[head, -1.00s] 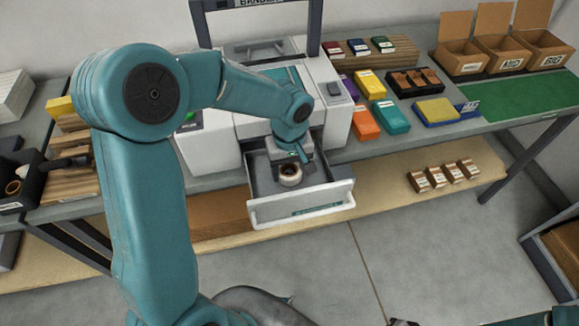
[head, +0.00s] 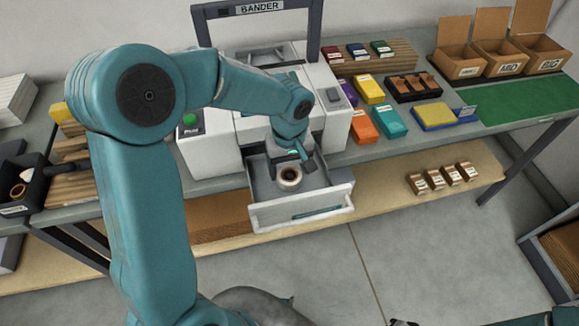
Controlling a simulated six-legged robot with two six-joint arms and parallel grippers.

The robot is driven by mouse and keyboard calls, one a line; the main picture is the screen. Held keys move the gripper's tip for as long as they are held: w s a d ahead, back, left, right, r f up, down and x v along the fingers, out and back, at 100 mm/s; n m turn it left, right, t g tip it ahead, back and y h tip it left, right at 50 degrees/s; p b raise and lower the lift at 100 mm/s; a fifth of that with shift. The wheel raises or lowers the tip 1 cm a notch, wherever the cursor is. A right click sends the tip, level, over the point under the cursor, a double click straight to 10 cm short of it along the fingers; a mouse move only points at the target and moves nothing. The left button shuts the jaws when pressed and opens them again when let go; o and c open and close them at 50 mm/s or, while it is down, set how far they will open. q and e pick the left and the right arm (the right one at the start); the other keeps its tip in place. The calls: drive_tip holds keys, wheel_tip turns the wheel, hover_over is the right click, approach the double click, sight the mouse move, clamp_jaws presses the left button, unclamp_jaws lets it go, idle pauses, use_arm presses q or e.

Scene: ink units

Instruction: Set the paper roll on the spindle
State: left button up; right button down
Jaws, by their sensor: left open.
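The paper roll (head: 289,178), a small pale ring with a dark core, stands in the open drawer (head: 302,218) of the bander machine (head: 335,115). The spindle is not visible as a separate part; I cannot tell whether the roll is around it. My left gripper (head: 300,160) is open, just behind and above the roll at the drawer's back. Its fingers look apart from the roll, though the contact area is small and partly hidden. Of my right arm only a bit shows at the bottom right edge; its gripper is not clearly visible.
Coloured ink boxes (head: 391,122) and a black tray (head: 413,88) lie right of the machine. Open cardboard boxes (head: 497,57) stand by a green mat (head: 520,95) at the back right. Small brown boxes (head: 442,180) sit on the lower shelf. A dark bin (head: 22,187) is at left.

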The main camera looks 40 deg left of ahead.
sight(289, 176)
use_arm(q)
wheel_tip(289, 176, up, 8)
drive_tip(key=p, duration=0.5)
drive_tip(key=shift+f, duration=0.1)
drive_tip(key=shift+s, duration=0.1)
idle(0.6)
